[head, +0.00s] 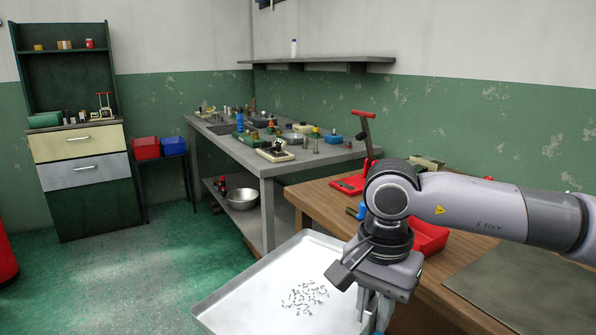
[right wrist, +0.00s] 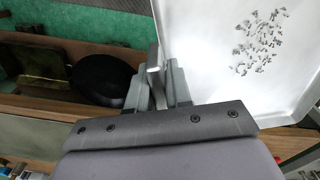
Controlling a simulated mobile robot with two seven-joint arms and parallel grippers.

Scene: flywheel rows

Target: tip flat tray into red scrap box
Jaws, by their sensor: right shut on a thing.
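The flat tray (head: 237,298) is a pale, shallow metal tray at the bottom of the head view, with a scatter of small dark bits on its floor. It also fills the upper right of the right wrist view (right wrist: 200,60). My right gripper (head: 375,308) is shut on the tray's right edge; its jaws show in the right wrist view (right wrist: 158,88). The tray looks roughly level, with the bits still on it. A red box (head: 146,147) stands beside a blue one at the left; another red open box (head: 430,238) sits on the wooden bench, partly behind my arm.
The wooden bench (head: 312,197) is at the right, with a red-handled tool (head: 352,183) on it. A grey workbench (head: 268,172) crowded with small parts stands behind, a steel bowl (head: 241,199) on its lower shelf.

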